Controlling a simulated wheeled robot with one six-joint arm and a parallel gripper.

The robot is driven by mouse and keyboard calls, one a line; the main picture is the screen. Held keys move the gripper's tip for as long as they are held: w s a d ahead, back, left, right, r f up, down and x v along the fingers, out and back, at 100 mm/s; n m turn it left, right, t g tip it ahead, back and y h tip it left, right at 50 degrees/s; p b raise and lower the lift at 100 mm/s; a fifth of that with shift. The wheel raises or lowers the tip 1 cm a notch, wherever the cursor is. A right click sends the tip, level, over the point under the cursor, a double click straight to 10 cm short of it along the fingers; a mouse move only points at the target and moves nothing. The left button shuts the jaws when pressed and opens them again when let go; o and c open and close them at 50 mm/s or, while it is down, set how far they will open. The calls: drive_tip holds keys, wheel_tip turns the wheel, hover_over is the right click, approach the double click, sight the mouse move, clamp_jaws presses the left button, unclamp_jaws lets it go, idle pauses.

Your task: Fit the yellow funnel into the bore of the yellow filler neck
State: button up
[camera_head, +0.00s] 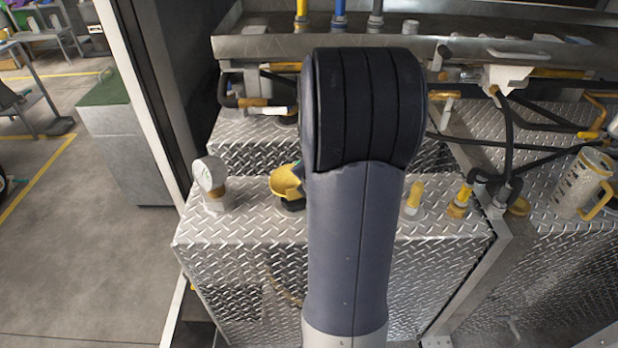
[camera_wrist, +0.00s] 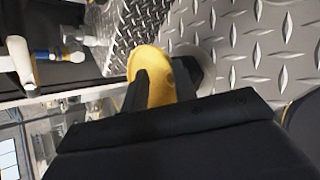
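The yellow funnel (camera_head: 286,181) shows just left of my arm in the head view, tilted above a dark fitting on the diamond-plate box. In the wrist view the funnel (camera_wrist: 150,68) sits between the two black fingers of my gripper (camera_wrist: 158,92), which appear closed on it. The gripper is hidden behind my arm in the head view. A dark round shape lies beside the funnel in the wrist view; I cannot tell whether the funnel touches it. The yellow filler neck's bore is not clearly visible. Two yellow fittings stand right of my arm, one short (camera_head: 413,198) and one darker-based (camera_head: 460,202).
A white-capped fitting (camera_head: 210,183) stands at the left of the diamond-plate box (camera_head: 245,223). A perforated, yellow-handled container (camera_head: 582,185) stands at the right. Black hoses (camera_head: 508,140) hang nearby. A metal tray (camera_head: 262,45) runs along the back. Open floor lies left.

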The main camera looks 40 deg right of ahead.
drive_tip(key=p+v, duration=0.4)
drive_tip(key=v, duration=0.7)
drive_tip(key=shift+r+p, duration=0.15)
drive_tip(key=shift+p, duration=0.25)
drive_tip(key=shift+s+a, duration=0.15)
drive_tip(key=b+x, duration=0.5)
drive_tip(key=x, duration=0.6)
